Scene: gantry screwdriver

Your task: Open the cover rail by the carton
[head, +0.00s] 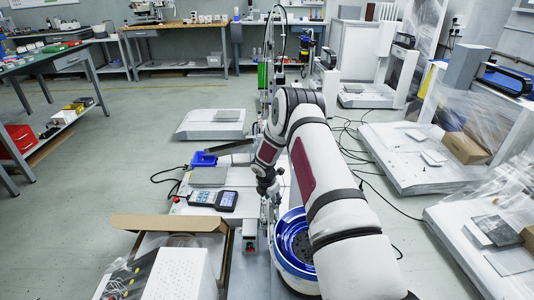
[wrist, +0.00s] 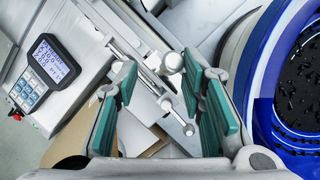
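My gripper (wrist: 158,85) is open, its teal-padded fingers apart, with nothing held between them. In the wrist view, a slim metal rail (wrist: 142,70) runs diagonally behind the gap between the fingers. A pale round knob (wrist: 172,62) sits near the right finger, and a thin rod with a small ball end (wrist: 188,130) lies lower. I cannot tell which part is the cover rail's handle, or whether a finger touches it. The open brown carton (head: 168,223) stands at the front left in the head view; my gripper (head: 267,190) is to its right, small and partly hidden by my arm.
A blue-rimmed feeder bowl (wrist: 262,105) with dark small parts stands close to the right of my gripper. A keypad controller (wrist: 42,75) sits at left on the white machine bed. Cables (head: 350,130) lie on the floor at right. Open floor (head: 130,130) lies to the left.

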